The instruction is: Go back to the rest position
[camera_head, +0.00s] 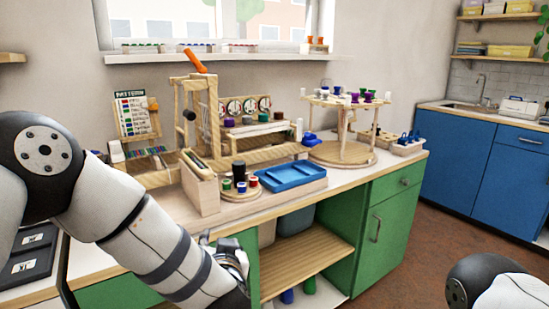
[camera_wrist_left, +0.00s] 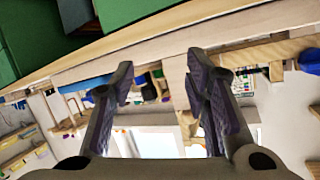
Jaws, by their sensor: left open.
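My left arm (camera_head: 150,240) comes in from the left and hangs low in front of the counter. My left gripper (camera_wrist_left: 160,78) shows in the left wrist view with its two dark fingers apart and nothing between them. In the head view only part of that gripper shows, by the green cabinet front below the counter edge. Of my right arm (camera_head: 495,285), only a rounded white and dark part shows at the bottom right; its gripper is out of view.
The wooden counter edge (camera_wrist_left: 150,45) runs close to the left gripper. A blue tray (camera_head: 292,176), a round bead stand (camera_head: 342,154) and a wooden frame (camera_head: 200,115) stand on the counter. An open shelf (camera_head: 305,262) lies below. The floor (camera_head: 430,255) at right is clear.

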